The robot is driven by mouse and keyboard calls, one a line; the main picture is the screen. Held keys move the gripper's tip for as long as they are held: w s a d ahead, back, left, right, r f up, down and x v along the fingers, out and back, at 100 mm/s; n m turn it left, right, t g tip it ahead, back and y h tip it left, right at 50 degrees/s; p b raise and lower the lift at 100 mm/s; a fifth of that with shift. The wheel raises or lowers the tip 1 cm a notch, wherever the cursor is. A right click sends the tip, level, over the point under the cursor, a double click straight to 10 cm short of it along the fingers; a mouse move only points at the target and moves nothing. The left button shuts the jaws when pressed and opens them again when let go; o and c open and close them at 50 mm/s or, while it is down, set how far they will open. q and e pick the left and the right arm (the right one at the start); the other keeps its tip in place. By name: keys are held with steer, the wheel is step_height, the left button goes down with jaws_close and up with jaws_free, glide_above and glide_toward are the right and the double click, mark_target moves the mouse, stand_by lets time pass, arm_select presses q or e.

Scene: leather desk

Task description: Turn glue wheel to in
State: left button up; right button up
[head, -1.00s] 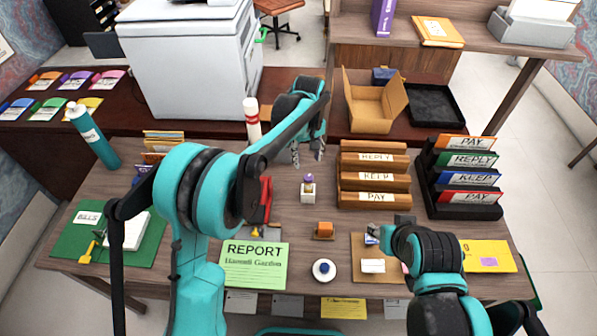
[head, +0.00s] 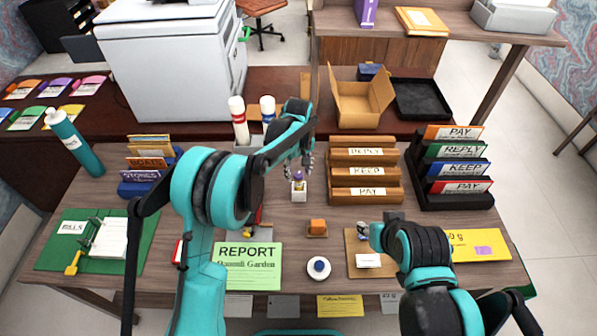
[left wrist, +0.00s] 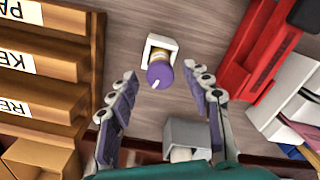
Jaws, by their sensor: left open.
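The glue stick (head: 298,183) stands upright in a small white square holder (head: 299,195) in the middle of the desk. In the left wrist view its round purple wheel (left wrist: 160,75) faces the camera and has a short white mark near its edge. My left gripper (head: 305,165) is open, just above and behind the glue stick in the head view. In the left wrist view its two fingers lie on either side of the wheel, apart from it. My right gripper (head: 366,232) is low over the brown board (head: 385,270); its fingers are too small and hidden to read.
Wooden trays labelled REPLY, KEEP and PAY (head: 364,172) stand close right of the glue stick. A red tool (left wrist: 262,70) shows in the left wrist view.

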arm_select(q)
jaws_close()
